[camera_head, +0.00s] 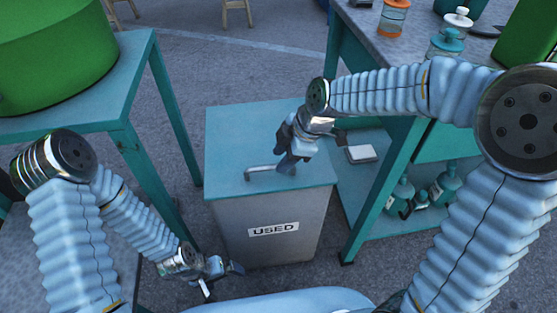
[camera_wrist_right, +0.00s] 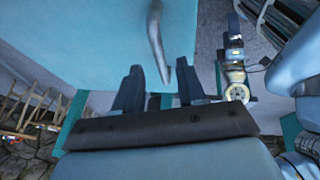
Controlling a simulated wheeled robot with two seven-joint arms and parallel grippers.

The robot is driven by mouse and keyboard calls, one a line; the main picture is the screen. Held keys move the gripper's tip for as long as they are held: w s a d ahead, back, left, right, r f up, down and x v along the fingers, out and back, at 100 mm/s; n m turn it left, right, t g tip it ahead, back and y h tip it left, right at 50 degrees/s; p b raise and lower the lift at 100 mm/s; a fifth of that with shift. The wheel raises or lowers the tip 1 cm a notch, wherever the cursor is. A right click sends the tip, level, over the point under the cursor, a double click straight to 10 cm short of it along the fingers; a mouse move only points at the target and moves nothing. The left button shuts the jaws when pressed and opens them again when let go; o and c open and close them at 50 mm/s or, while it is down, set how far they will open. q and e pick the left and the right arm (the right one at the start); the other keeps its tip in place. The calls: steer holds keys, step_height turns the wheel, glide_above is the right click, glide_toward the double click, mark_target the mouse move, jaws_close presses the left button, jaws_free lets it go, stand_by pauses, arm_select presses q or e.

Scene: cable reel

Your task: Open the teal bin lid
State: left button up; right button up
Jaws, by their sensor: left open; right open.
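The teal lid (camera_head: 240,133) lies flat and shut on a grey bin with a "USED" label (camera_head: 273,229). A grey metal bar handle (camera_head: 262,171) sits on the lid near its front edge. My right gripper (camera_head: 287,163) is over the lid at the handle's right end, open and empty. In the right wrist view, the handle (camera_wrist_right: 156,45) points down toward the gap between the open fingers (camera_wrist_right: 158,88); contact cannot be told. My left gripper (camera_head: 222,280) is open and low, in front of the bin's left side, away from the lid.
A teal table (camera_head: 125,120) with a green drum (camera_head: 55,50) stands left. A teal workbench (camera_head: 385,190) with jars and bottles stands close on the right, a pale box (camera_head: 361,153) on its lower shelf. Floor behind the bin is clear.

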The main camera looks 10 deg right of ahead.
steer(key=shift+x, duration=1.4)
jaws_close()
